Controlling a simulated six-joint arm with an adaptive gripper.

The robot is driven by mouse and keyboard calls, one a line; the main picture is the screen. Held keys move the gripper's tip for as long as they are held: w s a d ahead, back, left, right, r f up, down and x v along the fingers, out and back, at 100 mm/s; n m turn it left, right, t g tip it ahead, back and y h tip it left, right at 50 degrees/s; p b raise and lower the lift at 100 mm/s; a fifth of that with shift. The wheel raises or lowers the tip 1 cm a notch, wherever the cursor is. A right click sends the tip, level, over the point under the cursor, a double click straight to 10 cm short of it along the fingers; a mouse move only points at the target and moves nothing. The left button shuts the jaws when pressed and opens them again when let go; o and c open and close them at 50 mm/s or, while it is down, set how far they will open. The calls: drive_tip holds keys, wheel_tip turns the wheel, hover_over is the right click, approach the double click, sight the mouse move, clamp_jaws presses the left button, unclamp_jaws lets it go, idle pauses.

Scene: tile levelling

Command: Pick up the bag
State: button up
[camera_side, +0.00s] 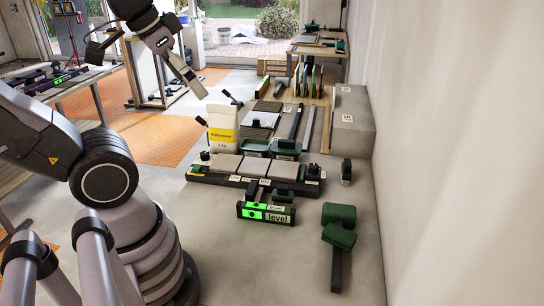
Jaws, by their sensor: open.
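The bag (222,128) is white with a yellow label band reading "Adhesive" and "5 kg". It stands upright on the workbench, behind the row of tiles. My gripper (197,90) is up and to the left of the bag, apart from it, angled down toward the right. It is open and holds nothing that I can see. The gap between its fingers is hard to make out at this size.
Grey tiles (255,167) lie in a dark rack in front of the bag. A green-lit level (265,213) and a green mallet (339,236) lie nearer. Green tubs (286,147) stand right of the bag. A grey block (351,122) sits by the wall.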

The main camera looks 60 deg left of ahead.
drive_tip(key=w+a+r+m+g+y, duration=0.1)
drive_tip(key=w+a+r+g+y, duration=0.15)
drive_tip(key=w+a, duration=0.45)
drive_tip(key=w+a+f+m+g+y, duration=0.1)
drive_tip(key=w+a+f+g, duration=0.2)
drive_tip(key=w, duration=0.4)
drive_tip(key=w+a+f+m+g+y, duration=0.1)
drive_tip(key=w+a+f+y, duration=0.15)
drive_tip(key=w+a, duration=0.35)
drive_tip(key=w+a+f+m+g+y, duration=0.15)
drive_tip(key=w+a+f, duration=0.25)
drive_tip(key=w, duration=0.4)
drive_tip(key=m+g+y, duration=0.2)
drive_tip(key=g+y, duration=0.1)
drive_tip(key=g, duration=0.3)
approach(227, 127)
drive_tip(key=shift+n, duration=0.25)
drive_tip(key=a, duration=0.1)
drive_tip(key=s+a+f, duration=0.1)
drive_tip(key=a, duration=0.1)
drive_tip(key=s+a+f, duration=0.1)
drive_tip(key=shift+a+f, duration=0.1)
drive_tip(key=shift+a, duration=0.1)
drive_tip(key=shift+x, duration=3.05)
drive_tip(key=shift+w+f, duration=0.1)
drive_tip(key=shift+w, duration=0.05)
drive_tip(key=shift+c, duration=0.3)
